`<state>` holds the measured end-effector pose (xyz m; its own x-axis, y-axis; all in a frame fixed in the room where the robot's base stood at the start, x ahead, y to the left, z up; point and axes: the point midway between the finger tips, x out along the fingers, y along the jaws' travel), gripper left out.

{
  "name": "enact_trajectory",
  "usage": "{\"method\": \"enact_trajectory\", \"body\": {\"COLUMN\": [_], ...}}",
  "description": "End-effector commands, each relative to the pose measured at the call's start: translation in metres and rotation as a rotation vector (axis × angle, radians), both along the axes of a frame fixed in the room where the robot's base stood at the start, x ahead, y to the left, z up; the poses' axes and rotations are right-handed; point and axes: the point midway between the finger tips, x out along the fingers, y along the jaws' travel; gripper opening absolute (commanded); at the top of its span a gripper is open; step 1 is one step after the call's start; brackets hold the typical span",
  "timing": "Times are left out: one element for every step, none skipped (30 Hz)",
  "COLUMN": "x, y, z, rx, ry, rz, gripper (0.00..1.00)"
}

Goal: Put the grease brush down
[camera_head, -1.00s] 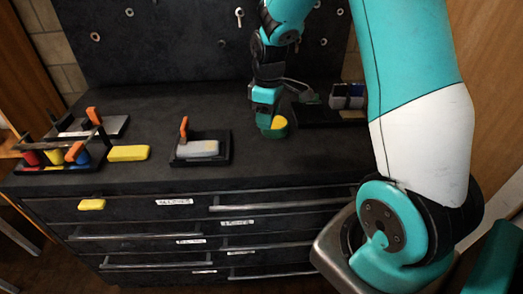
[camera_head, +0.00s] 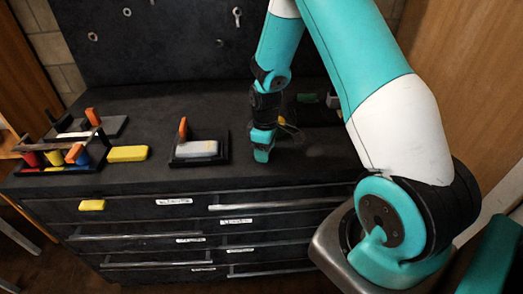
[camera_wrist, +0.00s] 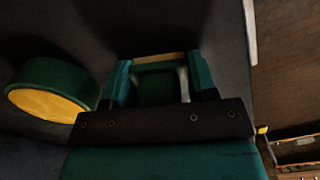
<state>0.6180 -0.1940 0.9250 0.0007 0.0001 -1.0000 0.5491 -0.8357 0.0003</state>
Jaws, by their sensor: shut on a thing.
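My gripper (camera_head: 263,154) is low over the dark worktop (camera_head: 220,105), right of the small black tray. In the wrist view its teal fingers (camera_wrist: 161,80) are shut on a dark green piece (camera_wrist: 158,88) with a tan strip along its far edge, probably the grease brush. A round green piece with a yellow face (camera_wrist: 50,95) shows just left of the fingers. I cannot tell whether it belongs to the held thing. In the head view my gripper hides the held thing, and I cannot tell whether it touches the worktop.
A black tray (camera_head: 222,152) with a grey block and orange upright stands left of my gripper. Further left are a yellow block (camera_head: 128,153) and a rack with coloured pieces (camera_head: 53,165). Another dark tray (camera_head: 318,114) lies behind my arm. The worktop's front edge is near.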

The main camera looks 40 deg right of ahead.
Motion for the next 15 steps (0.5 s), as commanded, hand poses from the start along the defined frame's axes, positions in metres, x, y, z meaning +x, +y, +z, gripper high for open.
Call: {"method": "enact_trajectory", "body": {"x": [0.0000,0.0000,0.0000,0.0000,0.0000,-0.0001,-0.0001,-0.0001,-0.0001,-0.0001,-0.0001,-0.0001,-0.0001,-0.0001,0.0000], "y": [0.0000,0.0000,0.0000,0.0000,0.0000,0.0000,0.0000,0.0000,0.0000,0.0000,0.0000,0.0000,0.0000,0.0000,0.0000], "z": [-0.0019,-0.0031,-0.0028,-0.0023,-0.0023,-0.0023,-0.0023,-0.0023,-0.0023,-0.0022,-0.0022,-0.0022,-0.0021,-0.0015,0.0003], "rx": [0.000,0.000,0.000,0.000,0.000,0.000,0.001,0.001,0.001,0.001,0.001,0.001,0.001,0.000,0.000], "ry": [0.000,0.000,0.000,0.000,0.000,0.000,0.001,0.001,0.001,0.001,0.001,0.001,0.001,0.000,0.000], "rz": [0.000,0.000,0.000,0.000,0.000,0.000,0.000,0.000,0.000,0.000,0.000,0.000,0.000,0.000,0.000], "gripper": [0.18,0.18,0.57,0.64,0.71,0.78,0.78,0.78,0.78,0.78,0.78,0.78,0.78,0.78,0.78]}}
